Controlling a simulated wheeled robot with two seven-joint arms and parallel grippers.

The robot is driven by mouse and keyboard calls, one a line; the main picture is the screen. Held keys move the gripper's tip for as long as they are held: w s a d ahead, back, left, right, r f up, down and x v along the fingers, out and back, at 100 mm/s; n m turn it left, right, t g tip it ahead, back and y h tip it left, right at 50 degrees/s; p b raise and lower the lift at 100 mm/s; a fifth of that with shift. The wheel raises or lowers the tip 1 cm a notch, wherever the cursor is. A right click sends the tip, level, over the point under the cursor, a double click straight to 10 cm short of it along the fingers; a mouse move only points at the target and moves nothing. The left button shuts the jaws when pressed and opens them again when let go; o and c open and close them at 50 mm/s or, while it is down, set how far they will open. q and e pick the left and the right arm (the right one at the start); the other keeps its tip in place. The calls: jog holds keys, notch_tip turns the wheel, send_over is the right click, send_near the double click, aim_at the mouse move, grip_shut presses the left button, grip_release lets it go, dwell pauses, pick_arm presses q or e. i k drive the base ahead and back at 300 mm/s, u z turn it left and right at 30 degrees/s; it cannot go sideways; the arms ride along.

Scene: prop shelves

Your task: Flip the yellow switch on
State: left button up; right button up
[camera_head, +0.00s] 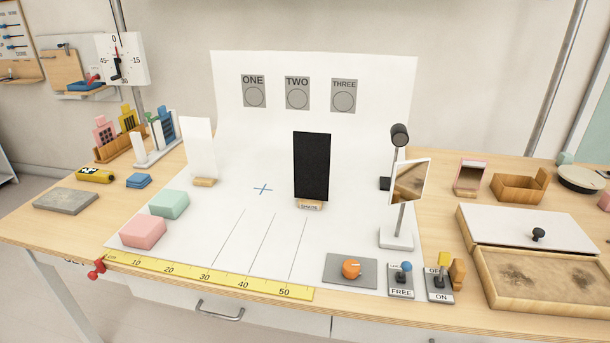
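The yellow switch is a small grey plate (435,287) with a black base and a lever topped by a yellow knob (444,259). It stands near the front edge of the table, right of centre. Its lever points up toward the back, at the end marked OFF, and partly covers that label. The ON label is at the front end of the plate. Neither of my grippers is in view.
A blue-knobbed switch (405,268) marked FREE stands close on the left, and an orange dial (351,269) farther left. A small wooden piece (458,274) is close on the right. A mirror stand (397,238) rises behind; a shallow wooden box (490,299) lies to the right.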

aim_at(444, 258)
jog(key=u, duration=2.1)
jog(key=k, duration=0.95)
jog(key=z, duration=1.9)
jog(key=i, duration=0.5)
